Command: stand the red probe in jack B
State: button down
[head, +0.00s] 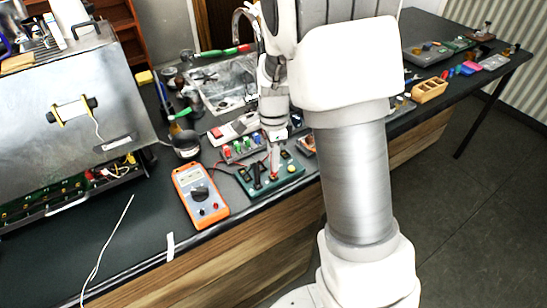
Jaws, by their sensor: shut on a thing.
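My gripper (276,138) points down over a small green board (293,178) near the bench's front edge. It is shut on a slim upright probe (274,160), which looks reddish and stands over the board. The probe's lower end meets a red spot on the board in this view; whether it sits in a jack or just above one I cannot tell. The letters of the jacks are too small to read, so I cannot tell which is jack B. Dark upright parts stand on the board left of the probe. An orange multimeter (187,179) lies left of the board, with a red lead running between them.
A rack of coloured pieces (240,149) is just behind the board. A clear tray (222,85) and tools lie further back. A wooden tray (429,90) sits at the right. My arm hides the bench's middle.

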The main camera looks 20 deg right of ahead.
jog(key=shift+f, duration=0.6)
dwell(1.4)
jog(key=c, duration=0.8)
grip_release()
jog(key=shift+o, duration=0.2)
notch_tip(320, 180, up, 17)
jog(key=p, duration=0.1)
jog(key=shift+r, duration=0.2)
